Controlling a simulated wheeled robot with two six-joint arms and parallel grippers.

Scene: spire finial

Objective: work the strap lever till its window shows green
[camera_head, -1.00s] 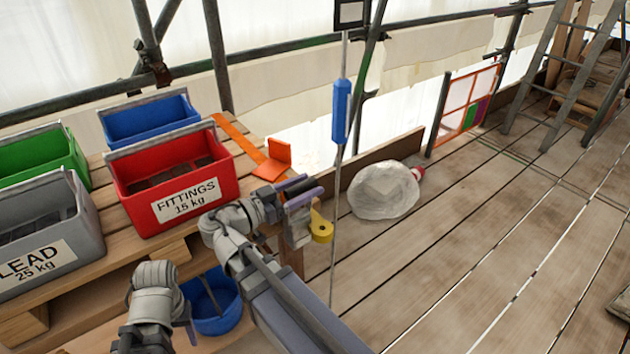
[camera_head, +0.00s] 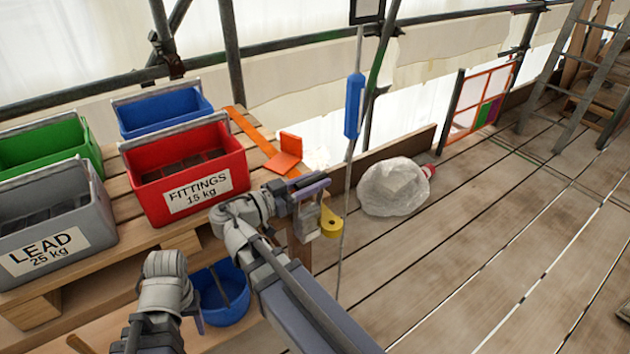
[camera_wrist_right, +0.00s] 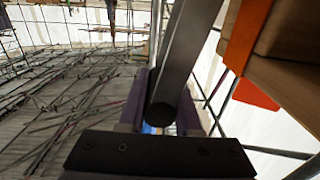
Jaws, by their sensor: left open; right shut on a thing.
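An orange strap (camera_head: 250,132) runs over the pallet top to an upright orange plate (camera_head: 290,146) at its edge; the strap also shows in the right wrist view (camera_wrist_right: 247,35). I cannot pick out the lever's window or its colour. My right gripper (camera_head: 318,190) is just beyond the pallet edge, below the orange plate. In the right wrist view its purple fingers are shut on a grey bar (camera_wrist_right: 187,50) with a dark round end. My left gripper (camera_head: 199,318) is low at the left, mostly hidden by its own wrist, and open.
Red (camera_head: 190,175), grey (camera_head: 50,225), green and blue bins stand on the pallet. A blue bucket (camera_head: 222,300) sits below. A yellow ring (camera_head: 331,222) hangs by my right gripper. A thin rod with a blue sleeve (camera_head: 354,105) stands close by.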

